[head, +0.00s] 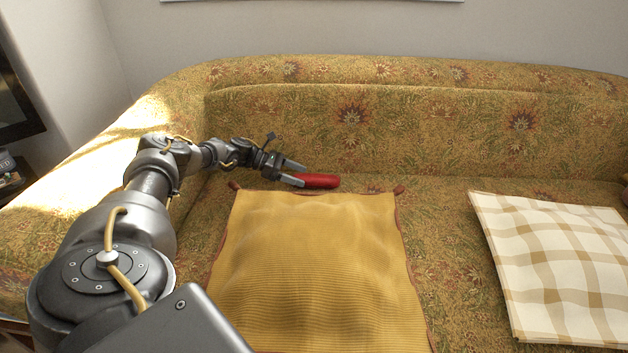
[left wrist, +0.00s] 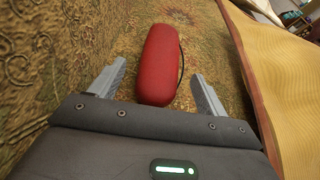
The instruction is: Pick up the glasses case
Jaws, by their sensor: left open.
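The red glasses case (head: 320,181) lies on the sofa seat, close to the backrest and just behind the yellow cushion. In the left wrist view the case (left wrist: 160,65) is an elongated red shape with a thin dark cord along its right side. My left gripper (head: 296,173) is open, its fingertips at the left end of the case in the head view. In the left wrist view the fingers of my left gripper (left wrist: 157,85) stand apart on either side of the near end of the case, with gaps. My right gripper is not in view.
A yellow ribbed cushion (head: 315,255) with corner tassels lies in front of the case and rises on the right in the left wrist view. The patterned sofa's backrest (head: 420,130) is close behind. A checked cushion (head: 555,260) lies at right. Seat right of the case is clear.

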